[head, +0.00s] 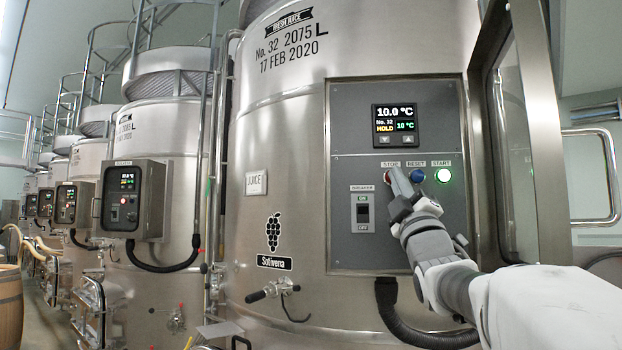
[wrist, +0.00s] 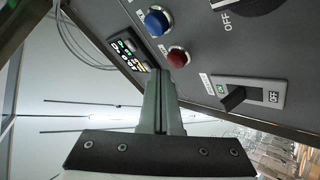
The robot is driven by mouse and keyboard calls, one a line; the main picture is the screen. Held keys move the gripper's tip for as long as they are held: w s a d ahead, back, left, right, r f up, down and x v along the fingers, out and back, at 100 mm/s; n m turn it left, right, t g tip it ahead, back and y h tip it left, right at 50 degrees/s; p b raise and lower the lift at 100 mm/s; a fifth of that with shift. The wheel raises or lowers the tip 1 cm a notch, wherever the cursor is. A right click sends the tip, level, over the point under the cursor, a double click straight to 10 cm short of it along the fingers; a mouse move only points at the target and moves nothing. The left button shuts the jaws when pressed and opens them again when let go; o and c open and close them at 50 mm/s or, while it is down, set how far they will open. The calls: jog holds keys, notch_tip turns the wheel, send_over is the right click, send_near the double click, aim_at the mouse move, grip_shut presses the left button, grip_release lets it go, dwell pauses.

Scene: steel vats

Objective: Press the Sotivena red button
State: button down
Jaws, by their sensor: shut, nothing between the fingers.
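The Sotivena vat (head: 290,190) has a grey control panel (head: 345,150) with a row of buttons. The red button (head: 387,176), labelled STOP, is at the left of the row, partly hidden by my fingers. My gripper (head: 398,178) is shut and empty, its fingertips pointing at the panel close to the red button. In the wrist view the red button (wrist: 177,58) shows just beyond and slightly right of my fingertips (wrist: 163,74). I cannot tell whether they touch it.
A display (head: 395,125) is above, and a breaker switch (head: 363,209) below left. An open cover door (head: 515,140) stands right of the panel, near my arm.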

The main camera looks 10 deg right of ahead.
jog(key=shift+w+d+b, duration=0.15)
jog(key=shift+w+b, duration=0.15)
jog(key=shift+w, duration=0.15)
jog(key=shift+w+d, duration=0.15)
jog(key=shift+w, duration=0.2)
dwell(0.7)
jog(key=shift+s, duration=0.1)
jog(key=shift+s+a+b, duration=0.25)
jog(key=shift+s+b, duration=0.4)
jog(key=shift+b, duration=0.3)
jog(key=shift+s+f, duration=0.1)
